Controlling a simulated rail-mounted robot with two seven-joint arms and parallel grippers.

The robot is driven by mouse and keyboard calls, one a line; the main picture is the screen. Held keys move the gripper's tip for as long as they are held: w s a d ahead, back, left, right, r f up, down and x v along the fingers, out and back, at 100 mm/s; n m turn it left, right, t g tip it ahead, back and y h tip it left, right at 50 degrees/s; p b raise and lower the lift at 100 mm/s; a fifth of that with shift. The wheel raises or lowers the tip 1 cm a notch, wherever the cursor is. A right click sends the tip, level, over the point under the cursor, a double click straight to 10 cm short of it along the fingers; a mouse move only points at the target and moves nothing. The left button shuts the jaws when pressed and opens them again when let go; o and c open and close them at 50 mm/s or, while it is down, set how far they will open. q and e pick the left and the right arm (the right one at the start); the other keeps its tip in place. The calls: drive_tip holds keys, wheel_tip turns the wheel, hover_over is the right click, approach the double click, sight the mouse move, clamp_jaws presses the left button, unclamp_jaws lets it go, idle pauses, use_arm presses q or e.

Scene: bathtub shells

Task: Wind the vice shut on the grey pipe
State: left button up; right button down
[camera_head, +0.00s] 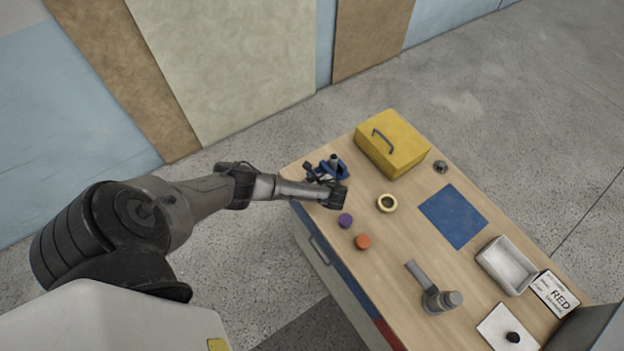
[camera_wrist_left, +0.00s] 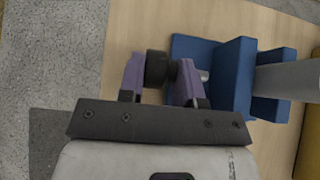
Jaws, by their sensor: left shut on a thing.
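The blue vice (camera_head: 341,166) stands at the far left corner of the wooden bench, and in the left wrist view the vice (camera_wrist_left: 230,78) fills the right of centre. The grey pipe (camera_wrist_left: 290,80) sits at its jaws; I cannot tell whether both jaws touch it. The pipe's top (camera_head: 334,158) shows small in the head view. A dark round knob (camera_wrist_left: 157,66) is on the vice's near end, in line with a short metal screw (camera_wrist_left: 204,75). My left gripper (camera_head: 321,180) is at the vice, its purple fingers (camera_wrist_left: 158,80) shut on the knob. My right gripper is out of view.
A yellow box (camera_head: 394,143) stands behind the vice. A blue mat (camera_head: 453,216), grey tray (camera_head: 506,267) and grey tool (camera_head: 437,297) are to the right.

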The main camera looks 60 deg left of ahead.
use_arm(q)
drive_tip(key=shift+s+f+y, duration=0.15)
drive_tip(key=shift+y, duration=1.05)
drive_tip(key=o, duration=0.5)
drive_tip(key=shift+o, duration=1.2)
drive_tip(key=shift+s+a, duration=0.1)
drive_tip(key=shift+s, duration=0.15)
drive_tip(key=shift+w, duration=0.15)
drive_tip(key=shift+d+r, duration=0.2)
drive_tip(key=shift+d, duration=0.3)
drive_tip(key=v, duration=1.2)
drive_tip(key=shift+d, duration=0.45)
